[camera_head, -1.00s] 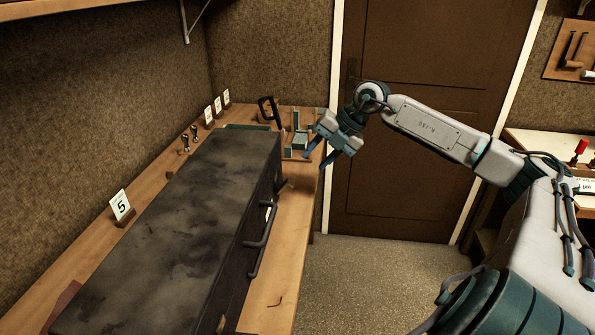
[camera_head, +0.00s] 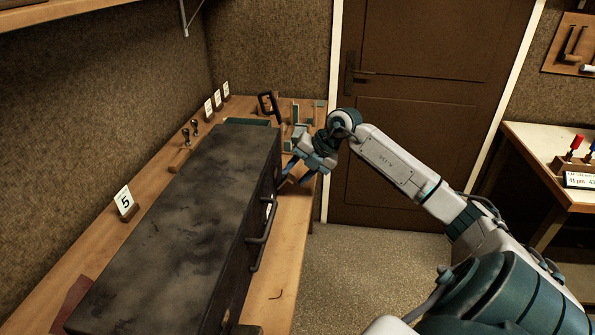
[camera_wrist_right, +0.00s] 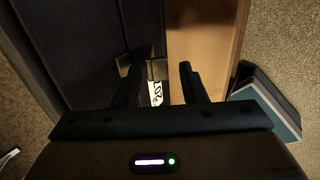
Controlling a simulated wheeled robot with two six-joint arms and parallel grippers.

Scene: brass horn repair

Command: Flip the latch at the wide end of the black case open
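The black case (camera_head: 180,210) lies closed along the bench, its top scuffed, with a dark handle (camera_head: 263,235) on its right side. My right gripper (camera_head: 284,181) is at that side near the far end and covers the latch area in the head view. In the right wrist view the gripper (camera_wrist_right: 160,82) is open, pointing along the case side. A small metal latch piece (camera_wrist_right: 157,70) shows between its fingers, with a white label (camera_wrist_right: 155,93) close by. Whether a finger touches the latch I cannot tell. My left gripper is out of view.
The wooden bench (camera_head: 285,262) has a bare strip right of the case. Number cards (camera_head: 125,202) stand along its wall side, and small tools and blocks (camera_head: 297,120) sit behind the case. A door (camera_head: 425,120) and a side table (camera_head: 545,160) are to the right.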

